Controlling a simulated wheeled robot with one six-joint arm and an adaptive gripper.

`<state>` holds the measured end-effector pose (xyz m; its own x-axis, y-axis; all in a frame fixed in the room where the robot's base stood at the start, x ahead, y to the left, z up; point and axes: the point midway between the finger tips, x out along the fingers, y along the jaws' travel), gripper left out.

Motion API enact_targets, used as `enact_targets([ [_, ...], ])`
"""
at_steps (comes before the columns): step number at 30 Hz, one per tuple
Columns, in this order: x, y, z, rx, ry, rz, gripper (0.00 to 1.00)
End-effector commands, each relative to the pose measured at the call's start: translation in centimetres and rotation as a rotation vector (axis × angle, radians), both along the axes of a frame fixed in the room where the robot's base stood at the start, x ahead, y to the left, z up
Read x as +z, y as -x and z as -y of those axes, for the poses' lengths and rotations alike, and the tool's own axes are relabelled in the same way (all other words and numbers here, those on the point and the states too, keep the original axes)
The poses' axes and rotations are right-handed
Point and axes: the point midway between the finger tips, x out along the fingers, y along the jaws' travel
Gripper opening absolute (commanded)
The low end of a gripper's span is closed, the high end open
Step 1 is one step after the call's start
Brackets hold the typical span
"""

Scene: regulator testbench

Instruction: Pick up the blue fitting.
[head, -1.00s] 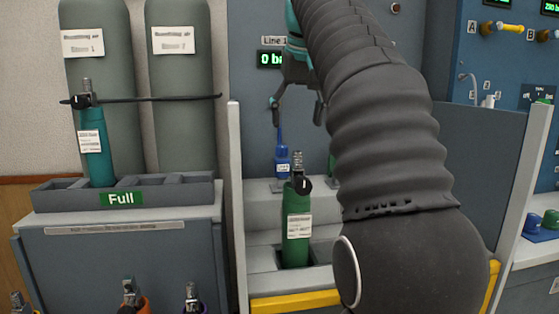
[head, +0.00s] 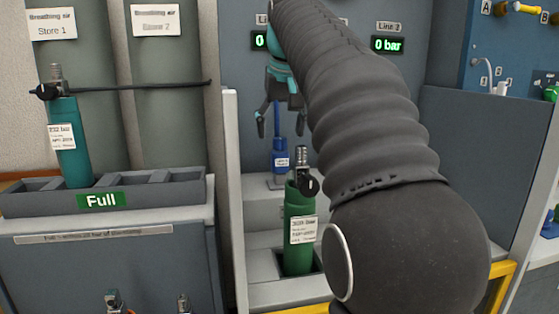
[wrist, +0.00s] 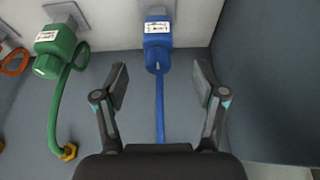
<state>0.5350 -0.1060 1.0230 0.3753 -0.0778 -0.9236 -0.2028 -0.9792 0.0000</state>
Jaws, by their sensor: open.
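The blue fitting (head: 280,158) stands on a small pale base on the bench, behind the green cylinder, with a thin blue hose rising from it. In the wrist view the blue fitting (wrist: 157,45) shows a white label, and its hose runs down between my fingers. My gripper (head: 279,122) is open above the fitting in the head view. In the wrist view my gripper (wrist: 160,88) has its two fingers apart on either side of the hose, not touching the fitting.
A green fitting (wrist: 58,50) with a green hose stands left of the blue one in the wrist view. A green cylinder (head: 298,228) stands in front of the blue fitting. A grey side panel (head: 470,170) stands at the right. A teal cylinder (head: 72,145) stands in the Full rack.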

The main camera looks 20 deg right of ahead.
Motion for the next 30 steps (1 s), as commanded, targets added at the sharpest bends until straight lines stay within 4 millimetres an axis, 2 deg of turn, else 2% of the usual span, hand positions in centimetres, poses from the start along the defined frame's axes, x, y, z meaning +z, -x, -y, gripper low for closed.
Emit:
enact_targets([
  [8,-1.7,-0.7,0.0,0.003,0.000,-0.001,0.71],
  [18,-5.8,-2.2,0.6,0.004,-0.001,-0.001,0.71],
  [28,-6.2,-2.5,0.7,0.004,-0.001,-0.001,0.71],
  [30,-6.2,-2.5,0.7,0.004,-0.001,-0.001,0.53],
])
